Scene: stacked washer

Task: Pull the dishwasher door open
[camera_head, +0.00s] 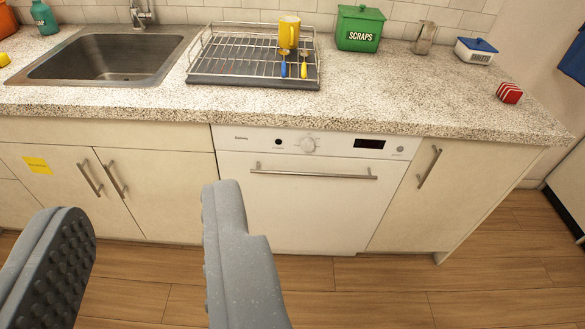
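The white dishwasher (290,215) is built in under the counter. Its door is closed, flush with the cabinets beside it. A horizontal metal bar handle (313,174) runs across the upper door, below a control panel with a knob and a dark display. My gripper (146,210) is in the lower left foreground. Its two grey fingers are wide apart with nothing between them. The right finger overlaps the left edge of the dishwasher in the picture, and the handle is up and to the right of it, apart from it.
Cabinets with bar handles flank the dishwasher; the left one (140,190) has two doors. The speckled counter (420,100) holds a sink (105,58), a dish rack (255,78) with a yellow mug, a green scraps bin (358,28) and small items. The wooden floor (400,290) in front is clear.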

